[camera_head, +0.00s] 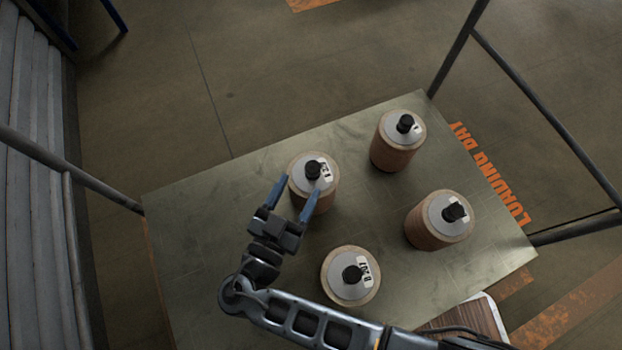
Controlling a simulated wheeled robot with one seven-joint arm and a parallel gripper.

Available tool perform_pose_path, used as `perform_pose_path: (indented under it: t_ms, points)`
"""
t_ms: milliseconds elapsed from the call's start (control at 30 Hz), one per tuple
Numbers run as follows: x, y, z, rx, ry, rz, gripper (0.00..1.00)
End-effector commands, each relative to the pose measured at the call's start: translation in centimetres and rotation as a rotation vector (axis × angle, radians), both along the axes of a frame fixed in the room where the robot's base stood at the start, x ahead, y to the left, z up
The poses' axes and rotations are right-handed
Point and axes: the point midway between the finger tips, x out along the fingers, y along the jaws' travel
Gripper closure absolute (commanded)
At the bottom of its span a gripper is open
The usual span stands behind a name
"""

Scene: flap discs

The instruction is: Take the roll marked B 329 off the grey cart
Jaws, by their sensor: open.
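Several brown rolls with pale grey tops and black knobs stand upright on the grey cart (200,235). One roll (328,198) is at my gripper. My gripper (300,184) is open and empty, its two blue fingers over the near left part of that roll's top; I cannot tell whether they touch it. Its label is too small and turned to read surely. The front roll (340,292) has a label that seems to start with B and a 2. The labels on the back roll (390,155) and right roll (428,232) are unreadable. I cannot tell which is B 329.
Dark rails (545,115) rise at the cart's right and left ends. A brown wooden item with a white edge (470,318) is at the lower right, partly hidden by my arm. Grey ribbed panels (30,190) stand at the left. The cart's left part is bare.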

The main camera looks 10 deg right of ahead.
Motion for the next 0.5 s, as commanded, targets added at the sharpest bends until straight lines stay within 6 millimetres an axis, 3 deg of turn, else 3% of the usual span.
perform_pose_path:
  t_ms: [500]
  points:
    - [4.6, -4.2, -0.6, 0.0, 0.002, -0.002, 0.38]
